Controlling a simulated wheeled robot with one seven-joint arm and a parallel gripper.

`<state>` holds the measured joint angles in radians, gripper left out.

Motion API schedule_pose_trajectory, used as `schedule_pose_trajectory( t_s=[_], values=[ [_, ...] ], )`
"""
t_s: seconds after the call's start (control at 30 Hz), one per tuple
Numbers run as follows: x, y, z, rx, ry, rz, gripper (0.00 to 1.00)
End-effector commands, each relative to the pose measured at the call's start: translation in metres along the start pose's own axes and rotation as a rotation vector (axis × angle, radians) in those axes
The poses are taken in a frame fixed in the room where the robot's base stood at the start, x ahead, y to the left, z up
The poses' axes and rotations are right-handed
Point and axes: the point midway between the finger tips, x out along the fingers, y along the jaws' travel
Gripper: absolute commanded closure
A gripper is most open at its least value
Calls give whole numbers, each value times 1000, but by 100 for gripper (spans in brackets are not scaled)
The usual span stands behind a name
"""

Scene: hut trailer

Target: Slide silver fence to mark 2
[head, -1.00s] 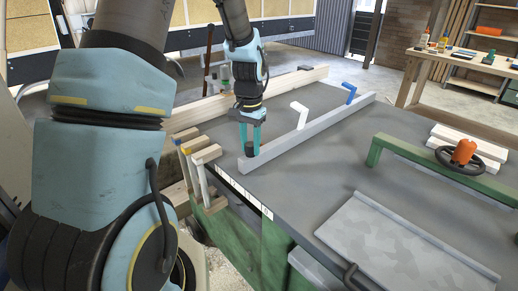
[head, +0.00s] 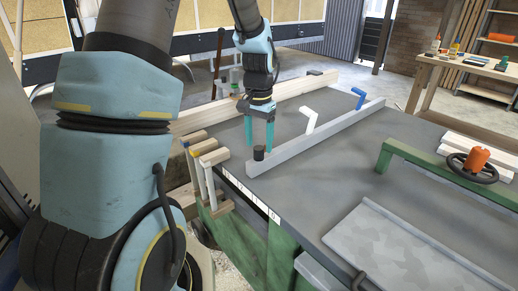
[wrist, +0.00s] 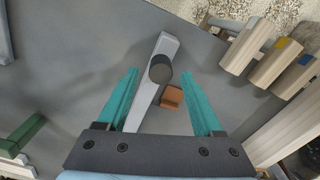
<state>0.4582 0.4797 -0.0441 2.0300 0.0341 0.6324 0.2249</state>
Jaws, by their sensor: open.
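The silver fence (head: 315,139) is a long bar lying across the grey table top (head: 330,190). A black knob (head: 259,153) stands at its near end; a white handle (head: 309,121) and a blue handle (head: 358,98) rise farther along. My gripper (head: 259,145) is open and empty, above the knob, with its teal fingers spread. In the wrist view the knob (wrist: 160,69) lies between the lines of the fingers, touching neither. A small brown block (wrist: 172,97) sits beside the fence. White mark labels (head: 249,195) run along the table's near edge; their digits are too small to read.
A long wooden beam (head: 205,117) lies left of the fence. Wooden blocks (head: 207,155) stick out at the near left edge. A green arm (head: 420,160) and a grey plate (head: 400,255) stand to the right.

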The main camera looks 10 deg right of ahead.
Motion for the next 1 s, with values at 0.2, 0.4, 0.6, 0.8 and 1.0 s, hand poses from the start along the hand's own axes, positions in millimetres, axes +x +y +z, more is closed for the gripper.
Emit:
schedule_pose_trajectory(
  t_s=[0.2, 0.4, 0.6, 0.8, 1.0],
  values=[
    [-44, 0, -2, 0, 7, -2, 32],
    [-71, 0, -1, 0, 3, -1, 32],
    [-80, 0, 0, 0, 1, 0, 32],
    [-80, 0, 0, 0, 1, 0, 32],
    [-74, -21, 31, -102, 19, -6, 32]
  ],
)
